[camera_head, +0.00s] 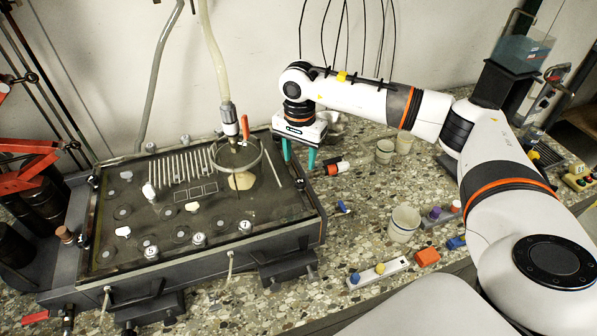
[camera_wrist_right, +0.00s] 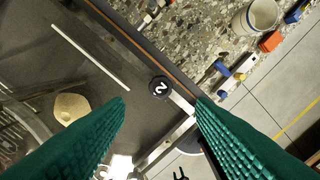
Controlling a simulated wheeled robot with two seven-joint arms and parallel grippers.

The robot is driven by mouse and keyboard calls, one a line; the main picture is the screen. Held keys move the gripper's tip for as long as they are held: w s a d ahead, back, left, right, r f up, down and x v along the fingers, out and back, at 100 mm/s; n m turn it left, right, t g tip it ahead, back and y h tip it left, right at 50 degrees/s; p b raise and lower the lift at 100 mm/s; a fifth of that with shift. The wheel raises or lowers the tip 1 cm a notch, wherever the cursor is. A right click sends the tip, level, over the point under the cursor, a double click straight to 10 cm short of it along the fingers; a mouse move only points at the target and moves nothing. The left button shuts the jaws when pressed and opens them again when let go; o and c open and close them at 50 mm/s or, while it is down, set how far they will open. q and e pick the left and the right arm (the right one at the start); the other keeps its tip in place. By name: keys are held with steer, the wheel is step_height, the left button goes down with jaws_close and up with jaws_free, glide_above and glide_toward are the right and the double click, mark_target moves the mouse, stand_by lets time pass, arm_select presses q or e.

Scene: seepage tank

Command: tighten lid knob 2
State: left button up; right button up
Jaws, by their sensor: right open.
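Lid knob 2 is a small round black knob with a white "2" (camera_wrist_right: 159,88), on the tank's rim strip in the right wrist view. In the head view it is the small dark knob (camera_head: 299,184) at the right edge of the tank lid (camera_head: 268,201). My right gripper (camera_head: 299,160) points down near that edge, its two green fingers apart and empty. In the right wrist view the open fingers (camera_wrist_right: 159,104) lie to either side of the knob's line, with the knob just beyond the tips. I cannot tell the height left between them. My left gripper is not in view.
A funnel ring (camera_head: 236,153) with a hose stands on the lid left of my right gripper. Numbered knobs such as 7 (camera_head: 245,227) line the lid's front. A white cup (camera_head: 404,223), an orange block (camera_head: 427,257) and a white strip (camera_head: 379,272) lie on the speckled bench to the right.

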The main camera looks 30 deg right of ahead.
mark_target(300, 181)
step_height(300, 181, down, 6)
steer(key=shift+d+f+p, duration=0.1)
steer(key=shift+d+p, duration=0.05)
steer(key=shift+p, duration=0.8)
steer(key=shift+f, duration=0.75)
steer(key=shift+c, duration=0.5)
steer(key=c, duration=0.9)
